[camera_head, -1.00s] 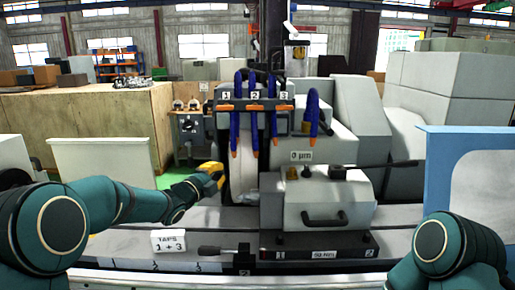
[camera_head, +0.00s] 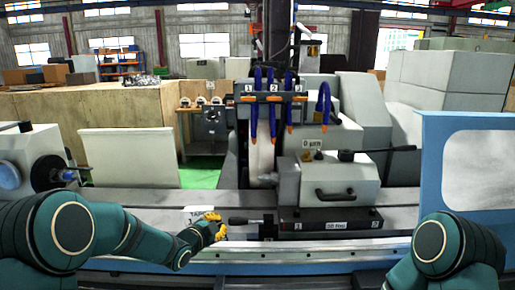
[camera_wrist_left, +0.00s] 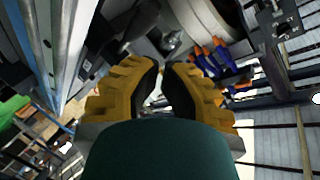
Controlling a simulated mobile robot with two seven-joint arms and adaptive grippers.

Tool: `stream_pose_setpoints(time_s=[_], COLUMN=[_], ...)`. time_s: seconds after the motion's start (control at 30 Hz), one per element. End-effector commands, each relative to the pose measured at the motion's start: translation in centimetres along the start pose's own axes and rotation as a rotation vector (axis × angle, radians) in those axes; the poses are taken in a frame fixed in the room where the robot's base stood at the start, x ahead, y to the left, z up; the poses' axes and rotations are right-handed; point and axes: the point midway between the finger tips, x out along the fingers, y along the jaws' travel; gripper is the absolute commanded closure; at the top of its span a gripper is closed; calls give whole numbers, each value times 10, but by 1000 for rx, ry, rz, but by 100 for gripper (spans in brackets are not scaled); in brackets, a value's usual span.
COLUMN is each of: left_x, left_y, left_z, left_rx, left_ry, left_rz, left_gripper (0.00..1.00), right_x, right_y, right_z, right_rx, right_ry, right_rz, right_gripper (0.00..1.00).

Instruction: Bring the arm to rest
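My left arm (camera_head: 150,238) reaches in from the lower left and is low over the front of the grinder. My left gripper (camera_head: 217,228) has yellow fingers and is in front of a white label block (camera_head: 196,213), hiding part of it. In the left wrist view, the two yellow fingers (camera_wrist_left: 162,72) stand a little apart with nothing between them. My right arm (camera_head: 445,250) shows at the lower right; its gripper is out of view.
A black-knobbed lever (camera_head: 240,221) lies just right of the left gripper. Blue coolant hoses (camera_head: 272,115) and the grey wheelhead (camera_head: 330,180) stand behind. A blue-framed guard (camera_head: 433,170) is at right, a pale panel (camera_head: 130,158) at left.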

Motion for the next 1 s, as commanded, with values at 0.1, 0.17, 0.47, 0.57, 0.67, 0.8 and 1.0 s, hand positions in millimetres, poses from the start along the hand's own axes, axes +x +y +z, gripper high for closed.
stream_pose_setpoints(time_s=[0.1, 0.17, 0.47, 0.57, 0.67, 0.8, 1.0], left_x=[-17, -30, -130, -170, -202, -228, -234], left_y=[75, 111, 284, 327, 356, 377, 382], left_z=[41, 58, 104, 106, 104, 100, 99], left_rx=[-280, -419, -1069, -1240, -1363, -1455, -1479], left_ry=[-139, -215, -676, -835, -963, -1070, -1097], left_rz=[108, 153, 327, 355, 367, 370, 369], left_gripper=[100, 100, 100, 100, 100, 100, 100], right_x=[4, 6, 14, 16, 17, 18, 18], right_y=[2, 2, 5, 6, 6, 6, 6], right_z=[2, 3, 6, 7, 8, 8, 8], right_rx=[-1, -2, -3, -4, -5, -5, -5], right_ry=[-3, -5, -11, -13, -14, -15, -15], right_rz=[0, 0, -1, -1, -1, -1, -1], right_gripper=[53, 53, 53, 53, 53, 53, 53])
